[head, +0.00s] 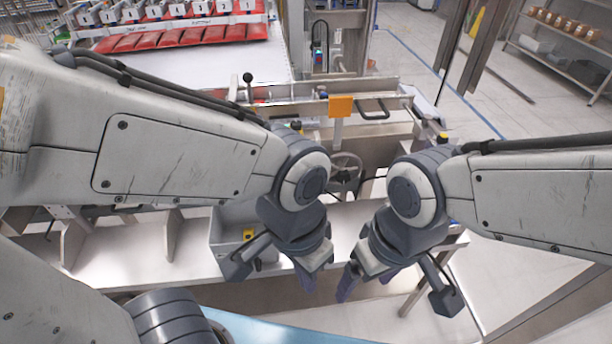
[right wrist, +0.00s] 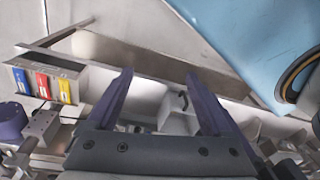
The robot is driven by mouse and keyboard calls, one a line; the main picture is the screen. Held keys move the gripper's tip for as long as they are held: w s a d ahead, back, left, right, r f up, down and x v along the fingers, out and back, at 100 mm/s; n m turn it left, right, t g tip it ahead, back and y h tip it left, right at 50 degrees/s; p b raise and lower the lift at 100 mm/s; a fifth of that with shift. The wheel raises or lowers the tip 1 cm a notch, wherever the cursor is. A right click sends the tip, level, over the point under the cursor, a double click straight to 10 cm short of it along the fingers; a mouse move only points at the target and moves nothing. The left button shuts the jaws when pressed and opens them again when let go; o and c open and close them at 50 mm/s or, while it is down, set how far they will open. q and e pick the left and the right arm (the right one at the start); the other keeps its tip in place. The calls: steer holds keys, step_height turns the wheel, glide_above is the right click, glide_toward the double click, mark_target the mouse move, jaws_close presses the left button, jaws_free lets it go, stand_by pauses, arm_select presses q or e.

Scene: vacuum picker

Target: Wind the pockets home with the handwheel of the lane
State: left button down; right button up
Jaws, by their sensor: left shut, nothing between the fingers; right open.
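The grey handwheel (head: 346,168) is partly visible in the head view, behind and between my two wrists. It sits below an orange tag (head: 341,106) on the machine frame; my wrists partly hide the area around it. A row of red pockets (head: 180,36) lies at the far left; whether they belong to this lane I cannot tell. My left gripper (head: 312,278) is shut and empty, in front of the handwheel and apart from it. My right gripper (head: 364,282) is open and empty to its right; its spread fingers show in the right wrist view (right wrist: 160,88).
A black-knobbed lever (head: 248,80) stands left of the orange tag. A grey box (head: 220,237) sits on the ledge at left. A holder with blue, red and yellow items (right wrist: 44,70) shows in the right wrist view. Floor is open at the right, before a shelf (head: 560,55).

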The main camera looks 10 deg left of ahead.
steer(key=w+a+f+m+t+y, duration=0.1)
steer(key=w+a+f+m+t, duration=0.35)
steer(key=w, duration=0.65)
steer(key=m+t+y+b, duration=0.4)
steer(key=m+t, duration=0.8)
steer(key=m, duration=1.2)
glide_toward(344, 180)
steer(key=p+x, duration=0.1)
steer(key=x, duration=0.8)
steer(key=shift+r+p, duration=0.15)
steer(key=shift+p, duration=0.25)
steer(key=shift+w+a, duration=0.15)
steer(key=shift+w, duration=0.5)
jaws_close()
